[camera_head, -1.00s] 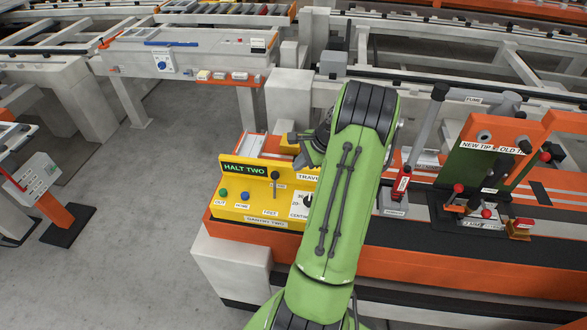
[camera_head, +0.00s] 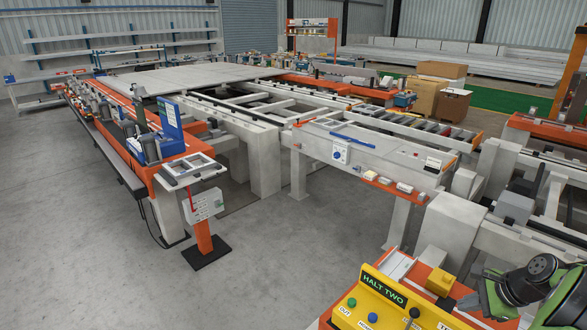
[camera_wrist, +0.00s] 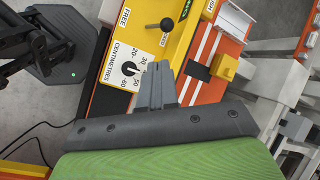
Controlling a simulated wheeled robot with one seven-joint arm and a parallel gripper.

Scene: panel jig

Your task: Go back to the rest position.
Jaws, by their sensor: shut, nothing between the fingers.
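My gripper (camera_wrist: 158,88) points into the wrist view from the bottom, its two grey fingers shut together with nothing between them. It appears over the yellow control panel (camera_wrist: 122,48), beside a dial marked centimetres (camera_wrist: 128,68). I cannot tell the height above the panel. In the head view my green arm (camera_head: 530,282) shows only in part at the lower right, beside the yellow panel (camera_head: 385,308) with its "HALT TWO" display (camera_head: 384,288).
A lever with a black knob (camera_wrist: 167,24) stands on the panel near my fingers. In the head view an orange post with a grey box (camera_head: 204,206) stands at the left. A long bench (camera_head: 340,160) crosses the middle. The grey floor (camera_head: 270,260) between them is clear.

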